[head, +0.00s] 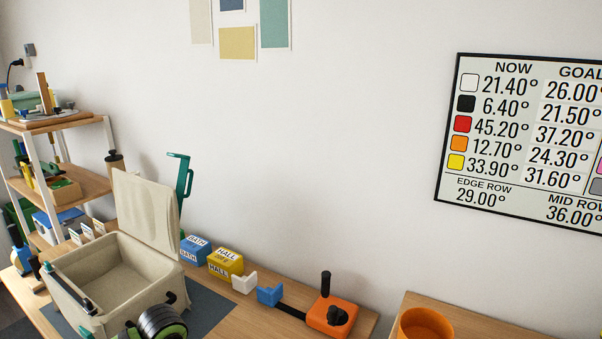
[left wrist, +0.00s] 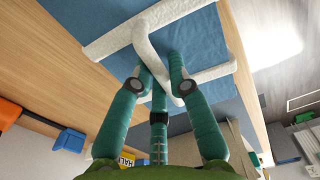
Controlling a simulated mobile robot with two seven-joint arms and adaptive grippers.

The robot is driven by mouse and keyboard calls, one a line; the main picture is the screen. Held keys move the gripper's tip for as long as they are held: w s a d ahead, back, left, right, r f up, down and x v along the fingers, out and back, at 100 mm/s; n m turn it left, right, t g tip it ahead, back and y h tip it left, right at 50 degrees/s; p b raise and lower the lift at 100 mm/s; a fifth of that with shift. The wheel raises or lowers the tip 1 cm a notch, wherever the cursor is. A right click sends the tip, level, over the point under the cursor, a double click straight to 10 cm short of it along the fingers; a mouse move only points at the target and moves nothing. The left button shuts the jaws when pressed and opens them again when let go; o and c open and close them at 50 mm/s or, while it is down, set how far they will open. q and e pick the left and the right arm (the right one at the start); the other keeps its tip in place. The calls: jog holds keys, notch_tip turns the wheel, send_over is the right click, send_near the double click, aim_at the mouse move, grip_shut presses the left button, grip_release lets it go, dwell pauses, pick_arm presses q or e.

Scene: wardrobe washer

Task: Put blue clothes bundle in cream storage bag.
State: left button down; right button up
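The cream storage bag (head: 120,268) stands open on the table at the lower left of the head view, its lid flap (head: 147,208) upright at the back. Its visible inside looks empty. In the left wrist view, the teal fingers of my left gripper (left wrist: 160,72) close around a white band or handle. This white piece crosses a blue cloth-like thing, apparently the blue clothes bundle (left wrist: 195,42). The fingers hide part of it, and I cannot make out the bundle in the head view. My right gripper is not in view.
A black-and-green round part (head: 160,324) covers the bag's front right. Blue and yellow label boxes (head: 226,263), a white bracket (head: 244,282) and an orange device (head: 331,317) line the table to the right. A loaded shelf (head: 65,180) stands left; an orange pot (head: 424,324) is far right.

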pick_arm(q)
jog(key=shift+r, duration=0.1)
jog(key=shift+r+p, duration=1.35)
jog(key=shift+r, duration=1.05)
